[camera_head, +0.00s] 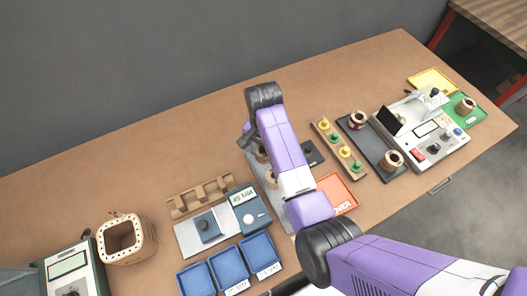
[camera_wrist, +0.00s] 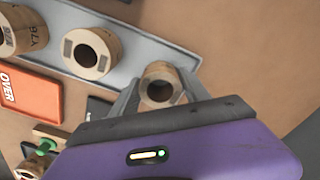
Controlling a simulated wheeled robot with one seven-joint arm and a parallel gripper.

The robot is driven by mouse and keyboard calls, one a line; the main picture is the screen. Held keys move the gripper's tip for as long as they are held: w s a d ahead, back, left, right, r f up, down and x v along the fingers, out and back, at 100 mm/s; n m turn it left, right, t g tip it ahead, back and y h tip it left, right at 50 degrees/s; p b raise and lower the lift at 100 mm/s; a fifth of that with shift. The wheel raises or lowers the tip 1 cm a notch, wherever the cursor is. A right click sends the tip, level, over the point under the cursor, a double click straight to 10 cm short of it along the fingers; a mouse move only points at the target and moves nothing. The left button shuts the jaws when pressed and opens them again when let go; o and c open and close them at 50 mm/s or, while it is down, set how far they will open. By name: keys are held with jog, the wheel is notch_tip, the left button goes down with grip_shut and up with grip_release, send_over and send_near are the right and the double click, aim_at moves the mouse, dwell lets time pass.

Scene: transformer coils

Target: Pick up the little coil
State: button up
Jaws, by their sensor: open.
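In the wrist view a little tan coil (camera_wrist: 160,84) with a dark round hole stands at the end of a grey tray (camera_wrist: 150,47). My gripper (camera_wrist: 160,94) is open, with a grey finger on each side of this coil. I cannot tell whether the fingers touch it. Two larger coils, one in the middle (camera_wrist: 93,53) and one at the left edge (camera_wrist: 18,30), stand along the same tray. In the head view my arm covers most of this tray (camera_head: 256,168) and hides the little coil.
An orange tray marked OVER (camera_head: 336,194) lies beside the coil tray. A scale (camera_head: 249,209) and blue bins (camera_head: 227,268) stand to the left. A rack with yellow and green pegs (camera_head: 335,140), more coils and a tester (camera_head: 428,150) stand to the right. The back of the table is clear.

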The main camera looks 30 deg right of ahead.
jog(key=c, duration=1)
jog(key=shift+c, duration=0.5)
jog(key=shift+r, duration=0.1)
